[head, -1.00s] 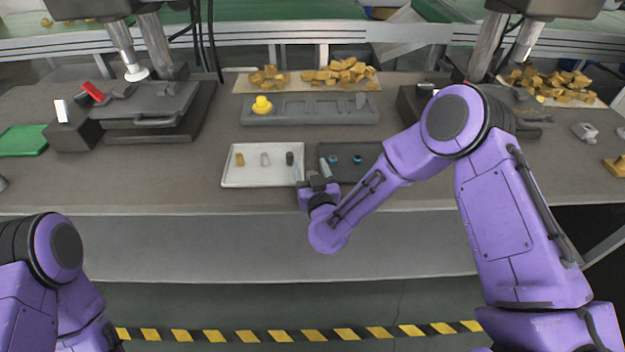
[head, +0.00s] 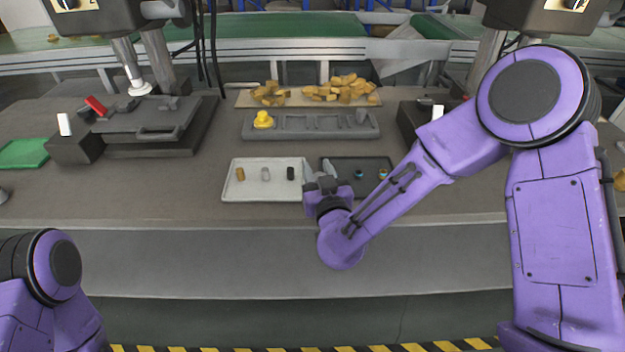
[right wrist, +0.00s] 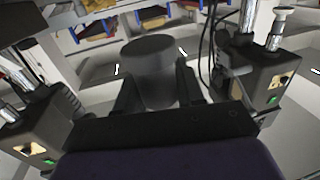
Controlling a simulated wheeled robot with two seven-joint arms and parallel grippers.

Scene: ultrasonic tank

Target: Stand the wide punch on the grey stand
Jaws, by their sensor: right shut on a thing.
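My right gripper (head: 322,182) is shut on a dark grey cylinder (right wrist: 150,65), which I take to be the wide punch. In the right wrist view the cylinder stands between the two fingers, its flat round end facing up in the picture. In the head view the gripper is over the gap between the white tray and the dark tray, and the held piece is mostly hidden. The grey stand, which I take to be the long slotted block (head: 345,131), lies behind the trays, with a yellow piece (head: 263,120) at its left end. My left gripper is out of view.
The white tray (head: 232,194) holds a brass, a silver and a black piece. The dark tray (head: 372,188) holds two small blue-marked pieces. Behind the slotted block lie many tan chunks (head: 335,92). A grey press (head: 150,128) stands left. Bench between is clear.

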